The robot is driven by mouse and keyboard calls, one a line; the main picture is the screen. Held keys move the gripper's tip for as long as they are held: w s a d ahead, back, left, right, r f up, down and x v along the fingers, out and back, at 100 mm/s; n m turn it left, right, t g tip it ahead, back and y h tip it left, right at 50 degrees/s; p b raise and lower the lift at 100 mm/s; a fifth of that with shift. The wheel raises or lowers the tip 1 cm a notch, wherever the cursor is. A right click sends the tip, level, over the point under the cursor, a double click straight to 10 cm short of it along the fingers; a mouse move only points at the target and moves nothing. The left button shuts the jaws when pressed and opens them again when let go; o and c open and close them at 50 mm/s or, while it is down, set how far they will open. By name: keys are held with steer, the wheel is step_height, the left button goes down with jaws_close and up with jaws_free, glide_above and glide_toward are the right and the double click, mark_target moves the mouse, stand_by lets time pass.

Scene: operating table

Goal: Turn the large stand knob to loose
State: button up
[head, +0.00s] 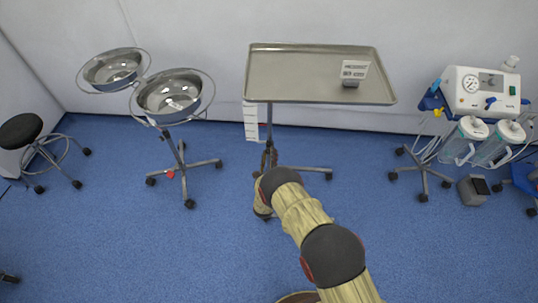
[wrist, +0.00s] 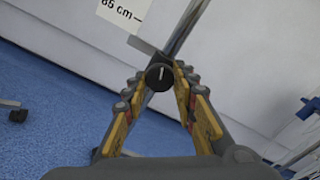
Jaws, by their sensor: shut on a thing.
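The large stand knob (wrist: 159,76) is round and black with a white line on its face, and it sits on the pole in the middle of the wrist view. The line stands nearly upright in that picture. My gripper (wrist: 161,84) is shut on the knob, with one finger on each side. In the head view my gripper (head: 268,158) is at the pole (head: 269,116) of the tray stand, below the tray (head: 298,84). The knob is too small and covered to make out there.
A white height scale (head: 251,122) hangs beside the pole; its "85 cm" mark (wrist: 122,13) shows in the wrist view. A small sign (head: 354,69) stands on the tray. A double basin stand (head: 182,165) is left, a suction unit (head: 482,92) right. Blue floor between is clear.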

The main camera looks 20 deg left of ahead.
steer(key=shift+s+a+r+n, duration=0.1)
steer(key=shift+n, duration=7.9)
steer(key=shift+a+n, duration=0.1)
steer(key=shift+n, duration=7.9)
steer(key=shift+d, duration=0.1)
steer(key=o, duration=1.2)
steer(key=shift+c, duration=0.2)
